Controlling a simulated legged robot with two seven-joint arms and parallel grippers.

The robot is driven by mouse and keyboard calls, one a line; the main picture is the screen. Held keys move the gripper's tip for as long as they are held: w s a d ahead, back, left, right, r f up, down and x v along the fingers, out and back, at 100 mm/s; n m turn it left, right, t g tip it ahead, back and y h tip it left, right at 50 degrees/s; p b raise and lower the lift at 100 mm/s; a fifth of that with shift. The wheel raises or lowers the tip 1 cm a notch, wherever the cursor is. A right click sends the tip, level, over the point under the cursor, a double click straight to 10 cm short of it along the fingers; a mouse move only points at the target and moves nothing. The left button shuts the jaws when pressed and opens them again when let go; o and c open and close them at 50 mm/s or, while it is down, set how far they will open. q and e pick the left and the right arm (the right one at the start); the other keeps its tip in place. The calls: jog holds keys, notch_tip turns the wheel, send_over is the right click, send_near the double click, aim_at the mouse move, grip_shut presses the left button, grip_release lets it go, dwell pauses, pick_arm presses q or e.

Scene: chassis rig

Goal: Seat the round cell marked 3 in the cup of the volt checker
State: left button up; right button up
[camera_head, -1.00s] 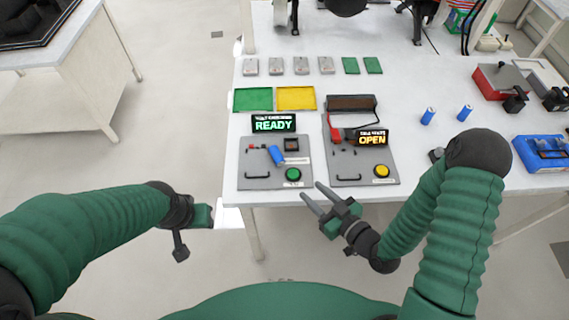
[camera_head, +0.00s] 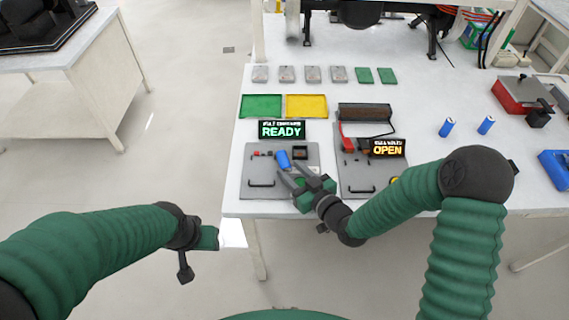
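The volt checker (camera_head: 262,178) is a grey panel with a green READY display (camera_head: 282,130). A blue cell (camera_head: 283,160) is on the panel, tilted, beside a dark square socket (camera_head: 300,153). Its marking is not readable, and its lower end is partly hidden by my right gripper. My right gripper (camera_head: 291,173) is over the panel with its two fingers apart, right at the cell's near end; I cannot tell whether they touch it. Two more blue cells, (camera_head: 446,127) and (camera_head: 486,125), stand upright on the table at the right. My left gripper (camera_head: 206,238) is off the table's front left corner.
A second grey panel (camera_head: 356,178) with an OPEN display (camera_head: 387,147) stands to the right, partly behind my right arm. Behind are a green tray (camera_head: 261,105), a yellow tray (camera_head: 306,106) and a brown block (camera_head: 364,112). A blue box (camera_head: 556,168) is at the right edge.

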jog(key=shift+x, duration=1.25)
jog(key=shift+s+d, duration=0.1)
grip_shut()
